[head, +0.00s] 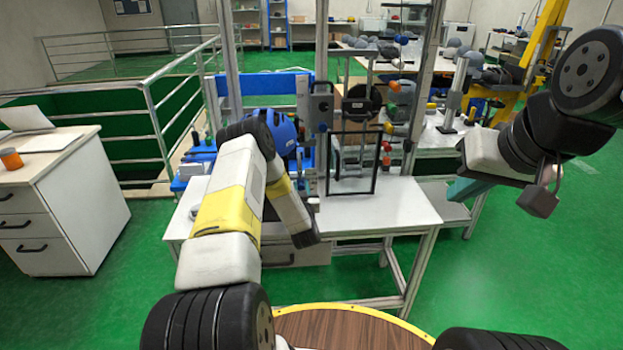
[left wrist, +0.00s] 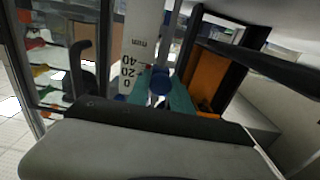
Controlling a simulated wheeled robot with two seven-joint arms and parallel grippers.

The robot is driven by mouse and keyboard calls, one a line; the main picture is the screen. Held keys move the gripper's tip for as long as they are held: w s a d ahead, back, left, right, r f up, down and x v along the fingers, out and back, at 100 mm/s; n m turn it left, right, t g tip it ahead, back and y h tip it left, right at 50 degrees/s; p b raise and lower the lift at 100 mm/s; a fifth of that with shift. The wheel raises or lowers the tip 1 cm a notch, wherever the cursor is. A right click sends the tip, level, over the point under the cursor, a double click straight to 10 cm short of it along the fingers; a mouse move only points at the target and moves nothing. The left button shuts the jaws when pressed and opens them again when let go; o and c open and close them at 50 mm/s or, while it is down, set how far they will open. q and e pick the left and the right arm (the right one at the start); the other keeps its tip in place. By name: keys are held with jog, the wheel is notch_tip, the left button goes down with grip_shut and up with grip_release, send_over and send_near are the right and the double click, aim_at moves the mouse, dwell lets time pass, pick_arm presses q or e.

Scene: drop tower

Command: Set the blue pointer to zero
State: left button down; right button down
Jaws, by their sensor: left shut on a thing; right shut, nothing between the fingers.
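A round blue knob (left wrist: 161,83), which I take for the blue pointer, sits beside the low end of the scale. The teal fingers of my left gripper (left wrist: 162,93) are shut around this knob. Its tip is hidden, so I cannot tell its exact reading. In the head view my left arm hides the left fingers and the scale. My right gripper (head: 466,190) is shut and empty, right of the white table.
The drop tower's metal uprights (head: 322,60) stand at the white table (head: 375,208). A black frame (head: 352,165) stands on the tabletop. A white drawer cabinet (head: 60,200) is at the left. The green floor at the right is clear.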

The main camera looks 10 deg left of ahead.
pick_arm(q)
jog(key=shift+r, duration=1.35)
jog(key=c, duration=1.2)
grip_release()
jog(key=shift+o, duration=0.2)
jog(key=v, duration=0.8)
jog(key=shift+w+r, duration=0.1)
